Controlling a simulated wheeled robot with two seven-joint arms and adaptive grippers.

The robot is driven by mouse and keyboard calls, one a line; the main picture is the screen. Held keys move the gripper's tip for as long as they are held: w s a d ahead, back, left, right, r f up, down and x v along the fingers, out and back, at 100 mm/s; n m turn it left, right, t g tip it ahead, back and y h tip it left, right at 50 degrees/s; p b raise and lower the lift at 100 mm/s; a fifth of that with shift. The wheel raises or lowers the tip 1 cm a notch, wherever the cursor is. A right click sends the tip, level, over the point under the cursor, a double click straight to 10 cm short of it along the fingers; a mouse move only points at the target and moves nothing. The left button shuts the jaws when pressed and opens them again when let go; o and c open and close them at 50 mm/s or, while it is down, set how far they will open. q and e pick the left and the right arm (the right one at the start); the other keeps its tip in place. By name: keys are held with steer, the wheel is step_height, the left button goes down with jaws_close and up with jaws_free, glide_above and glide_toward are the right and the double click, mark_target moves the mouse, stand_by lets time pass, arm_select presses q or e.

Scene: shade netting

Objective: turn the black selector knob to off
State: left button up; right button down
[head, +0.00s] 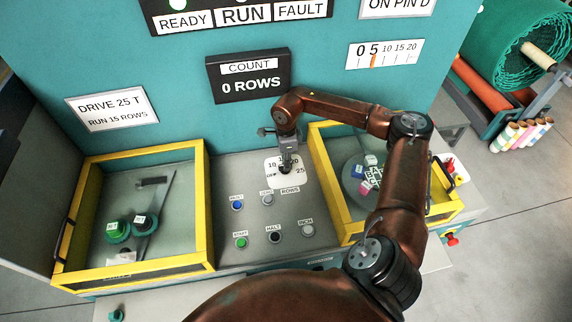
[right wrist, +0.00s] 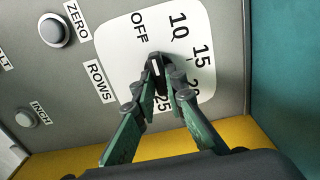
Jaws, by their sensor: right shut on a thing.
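The black selector knob (right wrist: 160,72) sits on a white dial plate (right wrist: 130,42) marked OFF, 10, 15, 20 and 25. My right gripper (right wrist: 162,76) is shut on the knob, with a green-grey finger on each side of it. A white line shows on the knob between the fingertips; I cannot tell which mark it points to. In the head view my right gripper (head: 287,160) reaches down onto the dial plate (head: 273,180) and hides most of the knob and some marks. My left gripper is not in view.
Below the dial are several push buttons, including ZERO (head: 267,199), a green one (head: 240,243) and HALT (head: 274,236). Yellow-framed boxes stand left (head: 205,215) and right (head: 318,165). A COUNT display (head: 248,80) above reads 0 ROWS.

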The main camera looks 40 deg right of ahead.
steer(key=shift+n+b, duration=0.3)
steer(key=shift+n, duration=0.7)
steer(key=c, duration=2)
jaws_free()
steer(key=shift+o, duration=0.2)
steer(key=shift+r, duration=0.15)
step_height(320, 180, up, 12)
steer(key=shift+d, duration=0.1)
